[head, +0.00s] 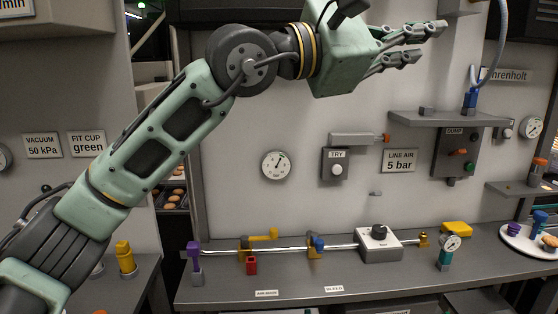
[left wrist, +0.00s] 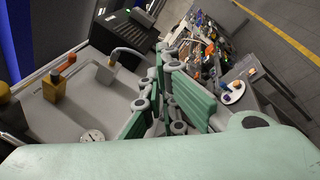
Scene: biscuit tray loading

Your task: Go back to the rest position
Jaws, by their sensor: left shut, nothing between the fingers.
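My left arm comes in from the left of the head view and reaches up to the upper middle. My left gripper (head: 428,44) is raised in front of the grey wall panel, pointing right, well above the bench. Its fingers are shut with nothing between them. In the left wrist view the gripper (left wrist: 163,75) shows in the middle, its green and grey fingers apart from any object. My right gripper is in neither view.
A shelf (head: 440,119) juts from the panel below the gripper.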

